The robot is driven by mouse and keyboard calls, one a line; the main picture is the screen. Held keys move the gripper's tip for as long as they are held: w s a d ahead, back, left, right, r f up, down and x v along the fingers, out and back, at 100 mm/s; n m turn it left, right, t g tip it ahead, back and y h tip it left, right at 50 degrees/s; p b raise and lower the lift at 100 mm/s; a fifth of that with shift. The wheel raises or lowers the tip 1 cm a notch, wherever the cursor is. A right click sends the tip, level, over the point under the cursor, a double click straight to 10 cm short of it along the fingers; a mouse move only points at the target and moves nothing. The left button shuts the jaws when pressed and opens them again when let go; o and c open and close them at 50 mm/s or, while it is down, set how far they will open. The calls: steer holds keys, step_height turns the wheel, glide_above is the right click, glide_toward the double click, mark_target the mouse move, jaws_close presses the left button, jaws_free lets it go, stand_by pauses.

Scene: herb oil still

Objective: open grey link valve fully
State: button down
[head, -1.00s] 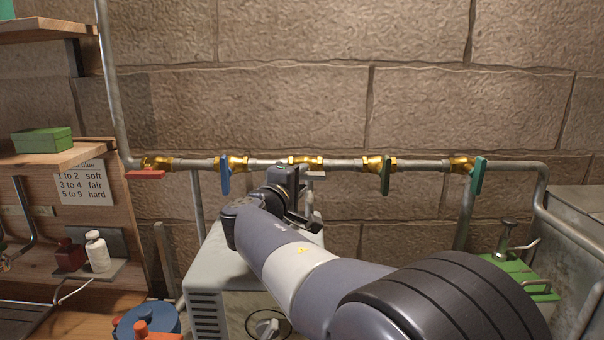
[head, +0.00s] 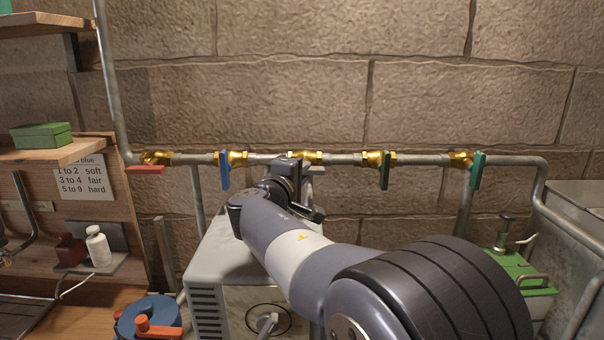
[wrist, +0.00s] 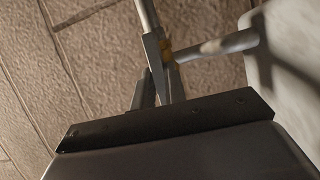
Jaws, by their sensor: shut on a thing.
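The grey link valve has a brass body (head: 308,157) at the middle of the pipe run in the head view. The visible end of its grey lever (head: 317,171) lies just below the pipe and points right, roughly along it. The rest of the lever is hidden behind my gripper (head: 305,187). My gripper is at the valve, just below and in front of the pipe, and is shut on the grey lever. In the wrist view my narrow dark fingers (wrist: 158,80) are close together beside the pipe and a bit of brass; the grip itself is hard to make out.
On the same pipe are valves with a red lever (head: 145,170), a blue lever (head: 225,170), a dark green lever (head: 385,171) and a teal lever (head: 478,171). A pale cabinet (head: 207,270) stands below. The stone wall is close behind.

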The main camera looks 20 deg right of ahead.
steer(key=shift+f+n+b, duration=0.2)
steer(key=shift+n+b, duration=0.1)
steer(key=shift+b, duration=0.7)
steer(key=shift+r, duration=0.1)
steer(key=c, duration=1.5)
jaws_free()
steer(key=shift+o, duration=0.2)
steer(key=shift+a, duration=0.15)
steer(key=b+v, duration=0.2)
steer(key=v, duration=0.8)
steer(key=shift+s+a+b, duration=0.2)
steer(key=shift+s+b, duration=0.05)
steer(key=shift+b, duration=0.05)
